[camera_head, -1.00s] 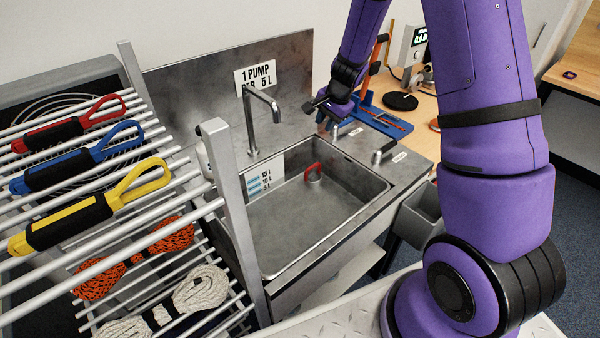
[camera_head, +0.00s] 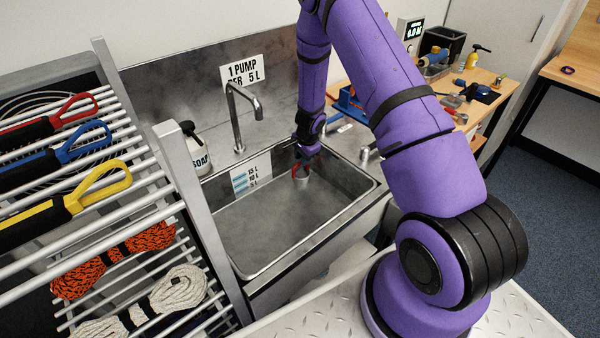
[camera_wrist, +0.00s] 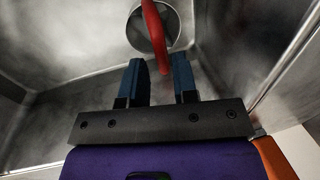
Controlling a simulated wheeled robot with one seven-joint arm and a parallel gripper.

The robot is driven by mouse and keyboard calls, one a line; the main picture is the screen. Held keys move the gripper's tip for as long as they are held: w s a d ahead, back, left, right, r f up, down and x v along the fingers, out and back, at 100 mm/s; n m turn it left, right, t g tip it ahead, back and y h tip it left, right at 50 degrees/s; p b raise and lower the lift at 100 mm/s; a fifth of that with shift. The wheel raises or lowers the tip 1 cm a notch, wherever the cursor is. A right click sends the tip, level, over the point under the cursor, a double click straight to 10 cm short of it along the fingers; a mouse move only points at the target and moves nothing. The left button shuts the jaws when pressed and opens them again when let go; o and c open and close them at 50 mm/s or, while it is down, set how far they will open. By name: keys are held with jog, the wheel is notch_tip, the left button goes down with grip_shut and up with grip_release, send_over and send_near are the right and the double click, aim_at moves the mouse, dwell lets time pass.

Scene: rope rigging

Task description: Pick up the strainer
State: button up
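The strainer (camera_head: 301,179) is a small round metal piece with a red handle, low in the far right part of the sink (camera_head: 262,272). In the wrist view the strainer (camera_wrist: 141,34) lies beyond my fingertips, with its red handle (camera_wrist: 157,36) arching toward me. My gripper (camera_head: 303,160) reaches down into the sink just above the strainer. In the wrist view its two blue fingers (camera_wrist: 160,72) stand apart, and the lower end of the handle shows between their tips. Whether the fingers touch the handle cannot be told.
The sink walls stand close around my gripper at the back right corner. A faucet (camera_head: 239,112) and a soap bottle (camera_head: 197,152) stand behind the sink to the left. A rack (camera_head: 176,170) with ropes and coloured-handled tools borders the left side.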

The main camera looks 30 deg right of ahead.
aim_at(301, 171)
jog(key=shift+w+f, duration=0.2)
jog(key=shift+f, duration=0.7)
jog(key=shift+w+f, duration=0.25)
jog(key=shift+f, duration=0.65)
jog(key=shift+w+f, duration=0.2)
jog(key=shift+f, duration=0.7)
grip_shut()
